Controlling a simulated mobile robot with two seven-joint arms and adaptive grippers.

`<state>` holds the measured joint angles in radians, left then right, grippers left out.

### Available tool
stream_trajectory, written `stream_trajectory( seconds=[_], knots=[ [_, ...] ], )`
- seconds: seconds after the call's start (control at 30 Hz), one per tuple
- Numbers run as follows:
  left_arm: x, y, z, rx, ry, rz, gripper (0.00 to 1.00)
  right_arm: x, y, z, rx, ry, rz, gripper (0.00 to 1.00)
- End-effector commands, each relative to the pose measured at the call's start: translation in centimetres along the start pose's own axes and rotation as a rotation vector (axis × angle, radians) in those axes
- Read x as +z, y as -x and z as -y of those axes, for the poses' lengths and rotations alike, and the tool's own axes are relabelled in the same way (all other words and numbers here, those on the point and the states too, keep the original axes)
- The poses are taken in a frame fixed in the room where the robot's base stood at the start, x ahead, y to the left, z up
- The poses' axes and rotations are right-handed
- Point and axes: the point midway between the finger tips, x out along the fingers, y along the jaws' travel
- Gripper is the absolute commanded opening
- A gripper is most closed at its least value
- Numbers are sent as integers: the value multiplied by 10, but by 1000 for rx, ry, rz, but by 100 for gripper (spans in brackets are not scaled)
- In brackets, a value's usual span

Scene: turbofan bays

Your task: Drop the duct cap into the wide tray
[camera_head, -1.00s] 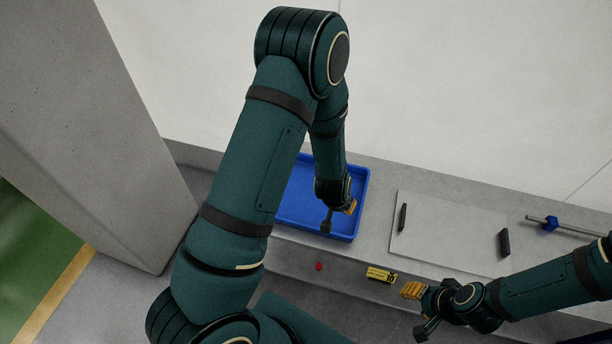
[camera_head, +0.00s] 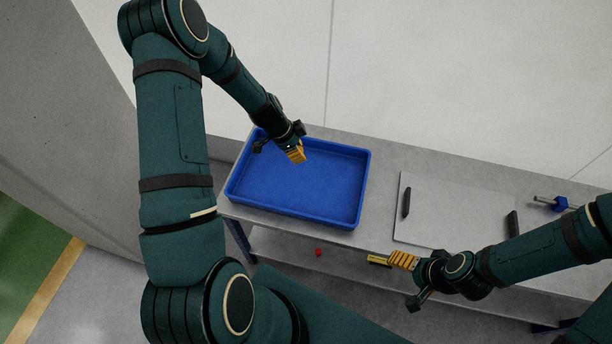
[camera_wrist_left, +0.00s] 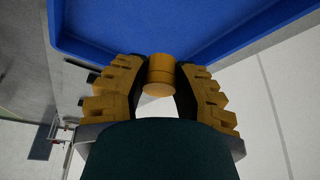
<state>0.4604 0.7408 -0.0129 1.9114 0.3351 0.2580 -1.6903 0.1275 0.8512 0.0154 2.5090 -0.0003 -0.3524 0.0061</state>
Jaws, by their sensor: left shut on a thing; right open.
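The wide blue tray (camera_head: 310,213) lies on the grey bench, and its floor looks empty where I can see it. My left gripper (camera_head: 297,153) hangs over the tray's back-left part in the head view. In the left wrist view its yellow fingers are shut on the duct cap (camera_wrist_left: 160,75), a short orange-yellow cylinder, with the blue tray (camera_wrist_left: 200,28) behind it. The cap is hidden in the head view. My right gripper (camera_head: 402,260) is open near the bench's front edge, apart from the tray.
A pale panel with two dark handles (camera_head: 445,212) lies right of the tray. A rod with a blue block (camera_head: 559,203) is at the far right.

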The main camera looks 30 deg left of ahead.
Motion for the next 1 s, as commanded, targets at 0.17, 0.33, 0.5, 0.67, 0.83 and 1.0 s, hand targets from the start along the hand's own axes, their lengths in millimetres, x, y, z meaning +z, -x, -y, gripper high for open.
stream_trajectory(
  seconds=[0.17,0.33,0.5,0.67,0.83,1.0],
  knots=[
    [10,3,8,29,-67,1,10,2,-4,-1,0,1,4,85],
    [16,-10,8,32,-73,2,10,3,-9,-3,-1,2,7,85],
    [24,-29,8,31,-70,3,10,4,-16,-6,-1,3,7,85],
    [30,-42,8,30,-70,3,10,3,-21,-8,-1,4,4,85],
    [32,-49,9,29,-71,3,10,2,-24,-9,-1,4,2,85],
    [33,-50,9,28,-71,3,10,2,-24,-9,-1,4,1,85]
  ],
)
